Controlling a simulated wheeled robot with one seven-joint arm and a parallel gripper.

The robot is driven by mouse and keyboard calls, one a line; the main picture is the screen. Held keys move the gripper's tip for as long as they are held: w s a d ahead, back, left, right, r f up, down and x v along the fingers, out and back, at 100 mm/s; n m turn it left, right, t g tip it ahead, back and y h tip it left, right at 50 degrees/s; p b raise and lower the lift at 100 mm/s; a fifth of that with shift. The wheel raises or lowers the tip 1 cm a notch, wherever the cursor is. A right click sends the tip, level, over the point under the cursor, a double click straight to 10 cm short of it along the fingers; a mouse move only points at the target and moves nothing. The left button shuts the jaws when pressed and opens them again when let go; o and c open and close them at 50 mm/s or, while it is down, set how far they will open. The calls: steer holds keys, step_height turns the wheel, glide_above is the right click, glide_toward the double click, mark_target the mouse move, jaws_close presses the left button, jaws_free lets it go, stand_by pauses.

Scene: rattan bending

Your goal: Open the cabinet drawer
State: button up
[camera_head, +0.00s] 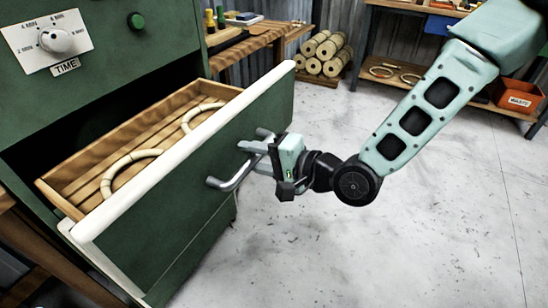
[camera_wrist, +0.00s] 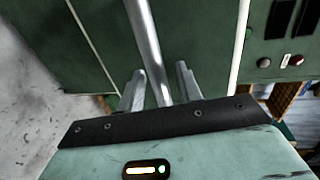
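The green cabinet drawer (camera_head: 185,205) with a pale top edge is pulled well out, and its wooden inside shows in the head view. Its grey bar handle (camera_head: 230,180) is on the front face. My gripper (camera_head: 256,141) is at the handle, with its fingers reaching toward the drawer front. In the wrist view the handle bar (camera_wrist: 148,40) runs between the two fingers (camera_wrist: 160,80). Contact is not clear.
Curved rattan pieces (camera_head: 130,165) lie in the drawer. The cabinet (camera_head: 120,55) has a TIME dial (camera_head: 57,40) and a green button. Rattan rolls (camera_head: 325,52) are stacked at the back. A shelf with an orange bin (camera_head: 520,96) stands at right. The floor before the drawer is clear.

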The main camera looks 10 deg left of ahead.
steer(key=p+v, duration=1.2)
steer(key=v, duration=0.5)
steer(key=shift+d, duration=0.25)
